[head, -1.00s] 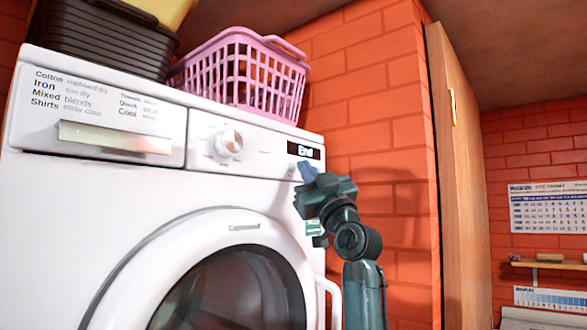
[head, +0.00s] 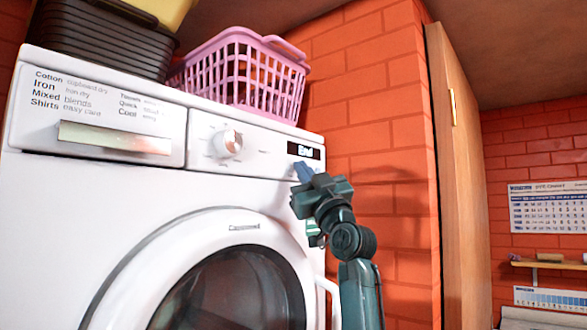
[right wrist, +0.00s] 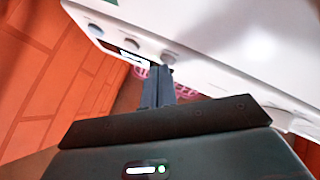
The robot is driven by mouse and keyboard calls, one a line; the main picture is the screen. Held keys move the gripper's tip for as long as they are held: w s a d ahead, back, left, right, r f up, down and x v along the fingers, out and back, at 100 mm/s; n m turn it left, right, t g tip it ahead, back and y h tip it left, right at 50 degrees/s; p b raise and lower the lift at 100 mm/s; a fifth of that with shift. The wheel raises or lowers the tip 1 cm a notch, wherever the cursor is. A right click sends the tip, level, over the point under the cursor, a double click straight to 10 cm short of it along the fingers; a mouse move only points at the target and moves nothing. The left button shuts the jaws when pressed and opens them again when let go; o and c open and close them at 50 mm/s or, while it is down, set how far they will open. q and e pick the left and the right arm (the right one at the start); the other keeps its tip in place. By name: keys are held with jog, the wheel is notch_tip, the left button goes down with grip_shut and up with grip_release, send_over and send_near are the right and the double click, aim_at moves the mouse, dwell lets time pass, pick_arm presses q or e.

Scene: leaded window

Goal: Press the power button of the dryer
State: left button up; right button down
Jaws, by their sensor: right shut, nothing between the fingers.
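The white dryer (head: 60,220) fills the left of the head view. Its panel has a round dial (head: 228,143) and a small lit display (head: 304,151). My right gripper (head: 302,171) is shut and empty, with its blue-grey fingertips at the panel just below the display. In the right wrist view the shut fingers (right wrist: 162,78) point at a round grey button (right wrist: 168,57). The tips are very close to it; I cannot tell if they touch. More round buttons (right wrist: 131,44) sit along that edge. No power mark is legible. My left gripper is not in view.
A pink basket (head: 240,75) and a dark crate (head: 105,40) stand on top of the dryer. An orange brick wall (head: 375,120) rises close beside it on the right, then a wooden door (head: 460,180). The dryer's round door (head: 235,228) is below the panel.

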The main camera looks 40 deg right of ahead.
dwell(0.4)
jog(key=shift+s+d, duration=0.15)
jog(key=shift+s, duration=0.3)
jog(key=s+d+b, duration=0.1)
jog(key=s+b, duration=0.1)
jog(key=s, duration=0.4)
jog(key=shift+d, duration=0.2)
jog(key=shift+w, duration=0.1)
dwell(0.4)
